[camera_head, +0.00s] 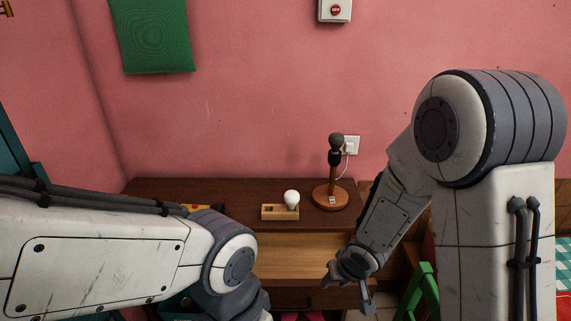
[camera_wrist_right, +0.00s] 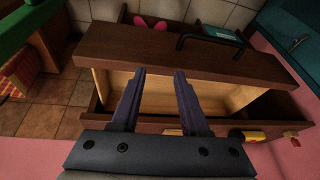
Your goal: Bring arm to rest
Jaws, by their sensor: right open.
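My right gripper (camera_head: 348,290) hangs in front of the dresser's right side, at the pulled-out drawer (camera_head: 300,246). In the right wrist view my right gripper (camera_wrist_right: 160,72) has its two dark fingers apart with nothing between them, over the empty-looking light wood drawer interior (camera_wrist_right: 160,88). The drawer's dark front panel (camera_wrist_right: 150,52) lies beyond the fingertips. My left arm reaches in from the left in the head view; its gripper is cut off by the lower edge.
A green chair (camera_head: 425,285) stands at the right. A black handle (camera_wrist_right: 205,40) projects from the drawer front.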

